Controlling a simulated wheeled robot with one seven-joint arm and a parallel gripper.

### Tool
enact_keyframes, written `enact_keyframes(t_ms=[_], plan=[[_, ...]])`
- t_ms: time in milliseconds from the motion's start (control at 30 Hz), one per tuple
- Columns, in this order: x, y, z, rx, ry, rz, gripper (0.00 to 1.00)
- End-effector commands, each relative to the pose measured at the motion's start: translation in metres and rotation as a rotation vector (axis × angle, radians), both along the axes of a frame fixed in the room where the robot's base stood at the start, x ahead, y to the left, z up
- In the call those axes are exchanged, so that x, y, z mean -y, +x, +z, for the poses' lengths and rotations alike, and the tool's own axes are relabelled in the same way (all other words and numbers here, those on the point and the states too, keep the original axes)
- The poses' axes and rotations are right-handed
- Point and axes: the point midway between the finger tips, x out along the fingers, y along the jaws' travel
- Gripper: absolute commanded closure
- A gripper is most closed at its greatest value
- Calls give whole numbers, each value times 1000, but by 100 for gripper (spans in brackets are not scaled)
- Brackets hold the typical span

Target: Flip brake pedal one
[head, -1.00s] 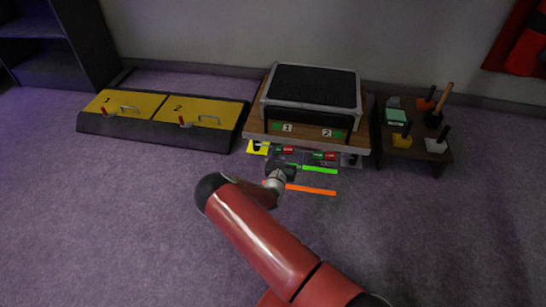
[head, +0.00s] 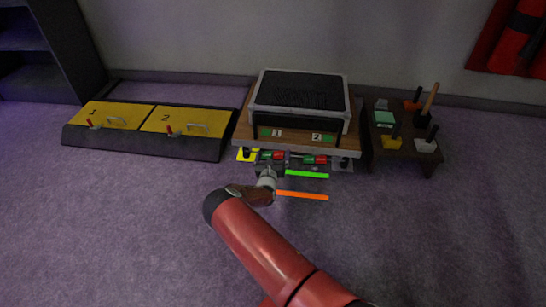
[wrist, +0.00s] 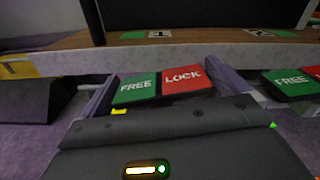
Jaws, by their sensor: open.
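Brake pedal one is a rocker with a green FREE half (wrist: 136,88) and a red LOCK half (wrist: 187,78), under the label 1 (wrist: 160,34). In the head view pedal one (head: 272,155) sits low at the front of the wooden platform. My gripper (head: 268,167) is right in front of it, and the gripper partly hides it there. In the wrist view my open gripper (wrist: 166,82) has a finger on each side of the pedal, with nothing gripped. I cannot tell whether it touches the pedal or which half is higher.
A second FREE/LOCK pedal (head: 315,160) is to the right, under label 2. Green (head: 307,174) and orange (head: 303,195) bars show right of my gripper. Yellow lidded boxes (head: 150,147) stand left; a dark stand (head: 405,147) with several handled blocks stands right. The front floor is clear.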

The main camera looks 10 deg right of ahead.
Motion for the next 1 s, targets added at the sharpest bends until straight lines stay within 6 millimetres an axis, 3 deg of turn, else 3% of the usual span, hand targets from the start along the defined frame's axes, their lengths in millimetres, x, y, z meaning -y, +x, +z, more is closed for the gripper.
enact_keyframes(t_ms=[133,400,533,800,1000], plan=[[0,0,0,0,0,0,3],[0,0,0,0,0,0,37],[1,-1,3,12,38,-1,37],[2,-1,2,104,327,-1,37],[2,-1,0,125,385,0,38]])
